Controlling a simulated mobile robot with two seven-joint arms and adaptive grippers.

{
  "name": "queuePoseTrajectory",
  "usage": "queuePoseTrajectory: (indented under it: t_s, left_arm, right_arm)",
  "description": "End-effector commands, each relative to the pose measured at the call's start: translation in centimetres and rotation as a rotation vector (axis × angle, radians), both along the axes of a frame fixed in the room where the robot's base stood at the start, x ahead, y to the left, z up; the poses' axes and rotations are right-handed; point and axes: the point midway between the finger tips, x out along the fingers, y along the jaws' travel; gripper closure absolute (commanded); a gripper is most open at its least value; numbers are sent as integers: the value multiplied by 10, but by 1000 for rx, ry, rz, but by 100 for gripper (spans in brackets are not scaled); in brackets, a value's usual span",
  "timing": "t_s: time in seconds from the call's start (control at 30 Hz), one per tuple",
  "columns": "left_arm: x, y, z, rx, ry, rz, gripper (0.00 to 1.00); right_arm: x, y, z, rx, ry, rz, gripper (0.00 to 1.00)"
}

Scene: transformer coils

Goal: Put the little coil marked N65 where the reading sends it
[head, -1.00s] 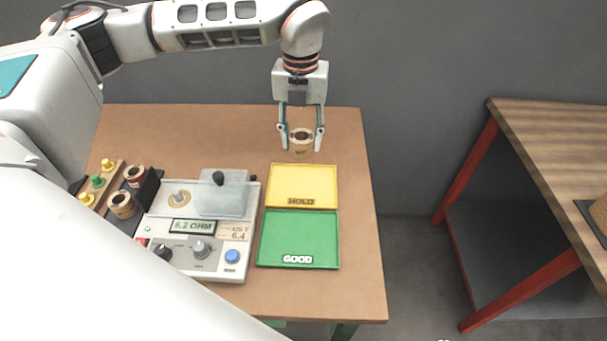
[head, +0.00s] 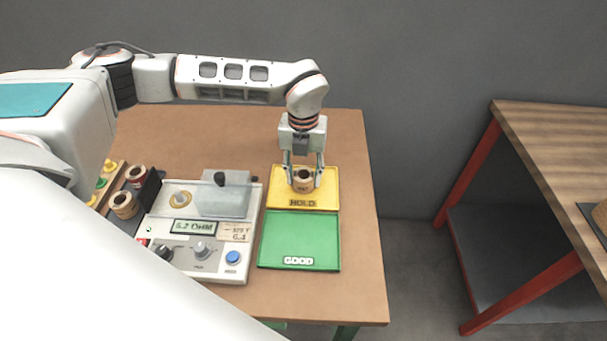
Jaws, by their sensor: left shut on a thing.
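My left gripper (head: 303,180) points down, shut on a small tan coil (head: 303,186) with a dark hollow centre. The coil is upright, over the middle of the yellow tray marked HOLD (head: 277,200); whether its base touches the tray is hard to tell. Its marking is too small to read. The green tray marked GOOD (head: 298,235) is empty, just in front of the yellow one. The meter (head: 215,265) stands left of the trays. Its display (head: 193,227) shows what looks like 6.2 OHM, the first digit blurred; the label (head: 236,232) beside it shows 6.4. My right gripper is not in view.
Two more coils (head: 123,205) stand in a dark holder left of the meter, near a strip with yellow and green knobs (head: 101,183). The wooden table (head: 355,240) is clear right of the trays. A second table (head: 550,130) with red legs stands apart at right.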

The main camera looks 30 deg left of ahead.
Motion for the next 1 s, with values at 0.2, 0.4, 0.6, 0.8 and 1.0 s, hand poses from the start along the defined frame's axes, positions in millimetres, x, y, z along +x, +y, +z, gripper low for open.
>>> queuePoseTrajectory:
  t_s: [0.2,0.4,0.6,0.8,1.0]
  left_arm:
    - [0,0,-2,0,0,0,89]
    - [0,0,-2,0,0,0,44]
    - [0,0,-2,0,0,0,44]
    - [1,0,9,1,-2,1,44]
    - [1,0,47,0,-3,1,44]
  right_arm:
    - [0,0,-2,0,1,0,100]
    - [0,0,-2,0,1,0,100]
    - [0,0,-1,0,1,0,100]
    - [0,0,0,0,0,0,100]
    - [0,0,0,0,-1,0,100]
